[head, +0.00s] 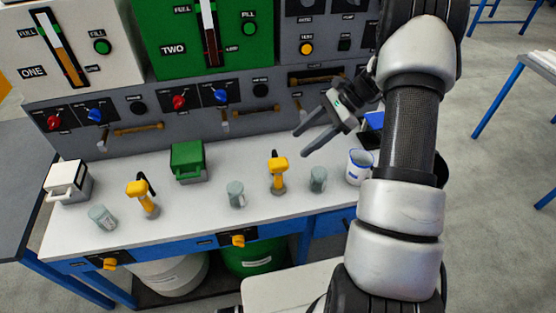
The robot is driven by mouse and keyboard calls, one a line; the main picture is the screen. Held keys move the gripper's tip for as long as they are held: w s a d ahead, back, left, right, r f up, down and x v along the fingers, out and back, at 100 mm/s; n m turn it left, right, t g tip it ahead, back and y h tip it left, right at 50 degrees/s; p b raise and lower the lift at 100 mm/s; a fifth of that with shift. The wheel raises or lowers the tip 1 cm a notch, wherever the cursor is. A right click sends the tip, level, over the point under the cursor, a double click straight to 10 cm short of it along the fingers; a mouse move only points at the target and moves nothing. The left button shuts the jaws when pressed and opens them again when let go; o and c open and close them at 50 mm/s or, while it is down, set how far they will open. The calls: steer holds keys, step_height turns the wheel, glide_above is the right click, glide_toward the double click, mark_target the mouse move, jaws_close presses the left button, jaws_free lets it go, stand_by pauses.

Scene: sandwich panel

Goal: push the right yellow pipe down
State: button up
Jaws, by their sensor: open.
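The right yellow pipe (279,165) stands upright on the white bench top (210,222), in the middle of the head view. It has a yellow top and a grey round foot. A similar left yellow pipe (140,189) stands further left with a black handle-like piece beside its top. My gripper (301,142) is open and empty. In the picture it is above and to the right of the right yellow pipe, apart from it, with its fingers pointing down-left. How high it is over the bench is hard to tell.
Grey-green cups (318,179) (236,194) stand either side of the right pipe. A white mug (359,165) is further right, near my arm. A green box (188,160) and white box (68,181) sit on the left. The control panel (160,113) rises behind.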

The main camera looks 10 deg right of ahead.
mark_target(278, 161)
steer(key=x, duration=1.1)
steer(key=shift+a+f, duration=0.1)
jaws_close()
step_height(278, 161, down, 9)
steer(key=b, duration=0.5)
steer(key=shift+f+b, duration=0.1)
steer(key=shift+b, duration=0.3)
jaws_free()
